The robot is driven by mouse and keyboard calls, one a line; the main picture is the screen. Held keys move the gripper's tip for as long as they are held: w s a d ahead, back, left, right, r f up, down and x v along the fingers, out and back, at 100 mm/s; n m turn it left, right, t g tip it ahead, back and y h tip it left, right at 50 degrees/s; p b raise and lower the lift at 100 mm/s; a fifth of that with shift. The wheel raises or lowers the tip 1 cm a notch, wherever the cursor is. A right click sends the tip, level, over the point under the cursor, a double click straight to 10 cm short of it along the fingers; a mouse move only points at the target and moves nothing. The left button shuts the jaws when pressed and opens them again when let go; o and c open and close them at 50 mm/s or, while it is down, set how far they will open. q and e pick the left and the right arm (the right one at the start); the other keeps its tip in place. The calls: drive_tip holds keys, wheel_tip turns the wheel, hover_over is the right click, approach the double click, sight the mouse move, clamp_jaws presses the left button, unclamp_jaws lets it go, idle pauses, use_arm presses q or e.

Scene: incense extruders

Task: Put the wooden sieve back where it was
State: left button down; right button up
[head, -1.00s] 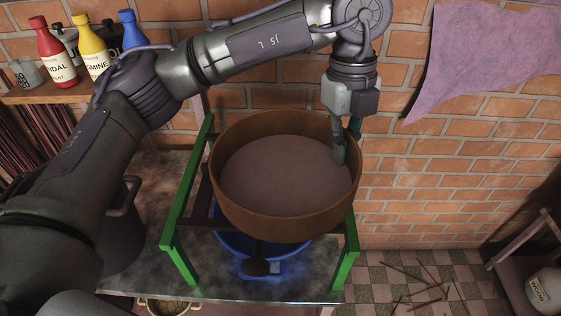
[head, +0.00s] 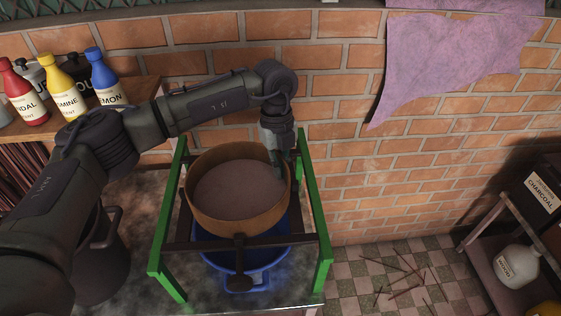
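The wooden sieve (head: 240,224) is a round brown hoop with greyish-brown powder or mesh inside. It is at the back part of the green frame (head: 318,205), above the dark cross rail, and looks roughly level. I cannot tell whether it rests on the rails. My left gripper (head: 278,158) points down at the sieve's right back rim. One finger shows inside the rim; the other is hidden behind it. A blue basin (head: 255,262) is under the frame. My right gripper is not in view.
Red, yellow and blue bottles (head: 104,78) stand on a wooden shelf at the upper left. A dark pot (head: 95,262) is left of the frame. A brick wall (head: 380,180) is close behind. A rack with a white jug (head: 517,264) stands at the far right.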

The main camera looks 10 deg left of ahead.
sight(278, 157)
use_arm(q)
drive_tip(key=c, duration=1.3)
unclamp_jaws()
drive_tip(key=shift+f, duration=0.25)
drive_tip(key=r+b, duration=0.3)
drive_tip(key=r, duration=0.1)
drive_tip(key=shift+w+a, duration=0.35)
drive_tip(key=r, duration=0.3)
drive_tip(key=r+b, duration=0.1)
drive_tip(key=r, duration=0.4)
drive_tip(key=shift+w+a+r+b, duration=0.3)
drive_tip(key=shift+w+a+b, duration=0.05)
drive_tip(key=shift+w+a, duration=0.05)
drive_tip(key=shift+a+r, duration=0.1)
drive_tip(key=shift+r, duration=0.55)
drive_tip(key=shift+f, duration=0.1)
